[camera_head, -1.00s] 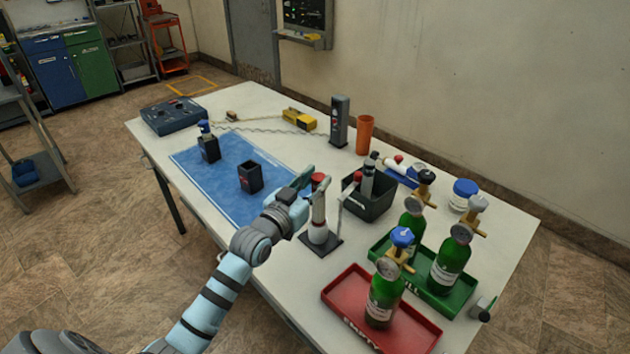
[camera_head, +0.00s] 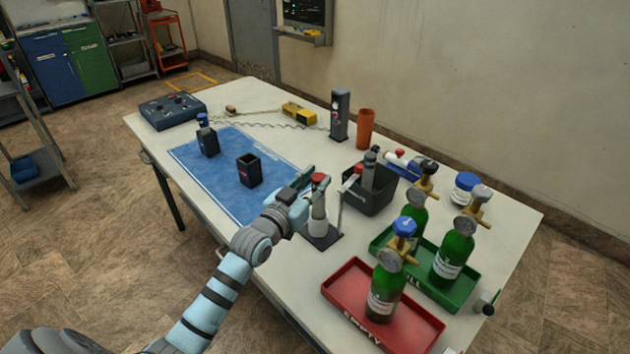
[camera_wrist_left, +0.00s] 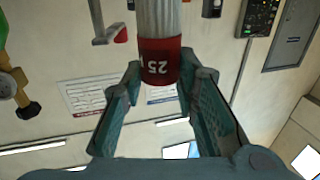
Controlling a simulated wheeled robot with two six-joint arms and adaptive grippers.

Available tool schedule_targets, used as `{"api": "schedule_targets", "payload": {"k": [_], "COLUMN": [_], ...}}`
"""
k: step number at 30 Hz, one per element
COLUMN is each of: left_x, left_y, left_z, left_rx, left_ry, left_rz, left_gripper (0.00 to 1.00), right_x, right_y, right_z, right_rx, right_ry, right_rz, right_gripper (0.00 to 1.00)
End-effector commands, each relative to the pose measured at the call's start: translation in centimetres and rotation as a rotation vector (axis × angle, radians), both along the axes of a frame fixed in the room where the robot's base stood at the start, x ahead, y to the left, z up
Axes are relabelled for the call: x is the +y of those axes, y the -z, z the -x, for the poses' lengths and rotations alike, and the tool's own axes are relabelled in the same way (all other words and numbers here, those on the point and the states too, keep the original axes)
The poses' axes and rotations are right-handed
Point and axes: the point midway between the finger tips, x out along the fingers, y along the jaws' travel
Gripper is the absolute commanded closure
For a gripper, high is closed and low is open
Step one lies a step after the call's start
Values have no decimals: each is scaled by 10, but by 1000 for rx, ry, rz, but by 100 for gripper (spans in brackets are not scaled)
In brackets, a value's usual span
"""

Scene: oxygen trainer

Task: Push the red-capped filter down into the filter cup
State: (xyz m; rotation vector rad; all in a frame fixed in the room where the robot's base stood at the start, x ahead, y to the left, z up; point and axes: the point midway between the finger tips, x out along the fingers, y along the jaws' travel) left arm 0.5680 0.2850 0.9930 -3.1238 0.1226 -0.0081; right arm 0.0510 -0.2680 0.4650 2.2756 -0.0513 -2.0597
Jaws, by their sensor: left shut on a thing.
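The red-capped filter (camera_head: 319,181) stands upright over the black-based stand near the front middle of the table. My left gripper (camera_head: 309,183) is shut on its red cap. In the left wrist view, the left gripper (camera_wrist_left: 158,85) has a finger on each side of the red cap (camera_wrist_left: 160,62), which is marked 25, with the pale ribbed filter body (camera_wrist_left: 159,18) beyond. The pale filter cup (camera_head: 318,228) is directly below the filter on the stand. The filter's lower end is hidden, so its depth in the cup cannot be told. My right gripper is out of view.
A dark bin (camera_head: 370,197) with tools stands just right of the stand. Green-bottled cylinders stand on a red tray (camera_head: 345,283) and a green tray (camera_head: 440,290) at the right. A blue mat (camera_head: 215,180) with two dark boxes lies to the left.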

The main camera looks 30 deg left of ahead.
Motion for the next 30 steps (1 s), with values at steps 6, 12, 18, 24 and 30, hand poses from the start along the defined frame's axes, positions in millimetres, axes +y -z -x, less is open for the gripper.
{"api": "schedule_targets", "payload": {"k": [6, 12, 18, 24, 30], "left_x": [0, 0, 0, 0, 0], "left_y": [7, 12, 17, 22, 27], "left_z": [0, 0, 0, 0, 0], "left_rx": [0, 0, 0, 0, 0], "left_ry": [0, 0, 0, 0, 0], "left_rz": [0, 0, 0, 1, 1], "left_gripper": [100, 100, 100, 100, 100], "right_x": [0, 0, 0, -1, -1], "right_y": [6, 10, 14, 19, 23], "right_z": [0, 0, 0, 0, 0], "right_rx": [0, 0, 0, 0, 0], "right_ry": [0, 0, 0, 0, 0], "right_rz": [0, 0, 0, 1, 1], "right_gripper": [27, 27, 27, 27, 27]}}
